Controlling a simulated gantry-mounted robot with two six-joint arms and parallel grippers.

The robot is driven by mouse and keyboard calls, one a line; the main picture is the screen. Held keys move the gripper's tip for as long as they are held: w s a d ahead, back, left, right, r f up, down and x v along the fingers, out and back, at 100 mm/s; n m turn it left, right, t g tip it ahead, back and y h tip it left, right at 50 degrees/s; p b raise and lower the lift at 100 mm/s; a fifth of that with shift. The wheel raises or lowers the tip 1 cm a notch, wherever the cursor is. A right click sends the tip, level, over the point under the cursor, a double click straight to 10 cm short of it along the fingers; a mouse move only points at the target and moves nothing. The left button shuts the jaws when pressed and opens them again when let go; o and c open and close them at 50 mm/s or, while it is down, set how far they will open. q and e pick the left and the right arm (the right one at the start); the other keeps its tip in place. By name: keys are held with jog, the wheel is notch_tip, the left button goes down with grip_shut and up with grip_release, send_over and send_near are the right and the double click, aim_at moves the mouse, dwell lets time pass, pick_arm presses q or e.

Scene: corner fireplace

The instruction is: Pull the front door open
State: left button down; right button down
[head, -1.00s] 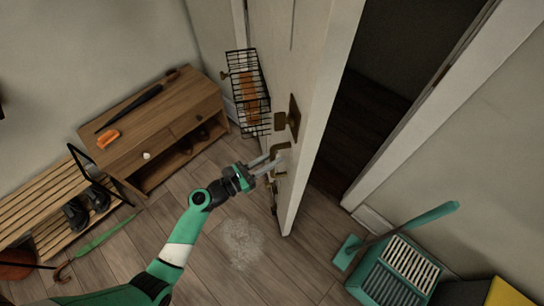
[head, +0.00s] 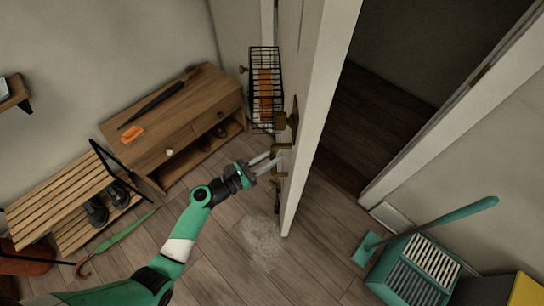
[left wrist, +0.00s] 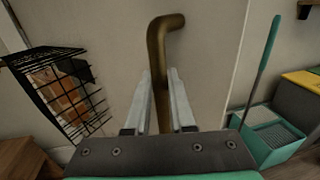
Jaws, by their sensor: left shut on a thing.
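The white front door (head: 311,130) stands partly open in the head view, with a dark gap to its right. A brass handle (head: 283,148) sticks out from its left face; it also shows in the left wrist view as a bent brass lever (left wrist: 157,60). My left gripper (head: 275,160) is shut on this handle, with a finger on either side of it in the left wrist view (left wrist: 158,100). My right gripper is not in view.
A black wire basket (head: 264,92) hangs on the door's face. A wooden cabinet (head: 165,122) and a slatted bench (head: 60,195) stand at the left. A teal mop bucket (head: 415,270) and mop stand right of the door.

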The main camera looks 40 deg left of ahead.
pick_arm(q)
jog(key=shift+f, duration=0.15)
jog(key=c, duration=0.8)
grip_release()
jog(key=shift+a, duration=0.15)
jog(key=shift+o, duration=0.2)
jog(key=p+v, duration=0.2)
jog(key=v, duration=0.9)
jog(key=shift+s, duration=0.3)
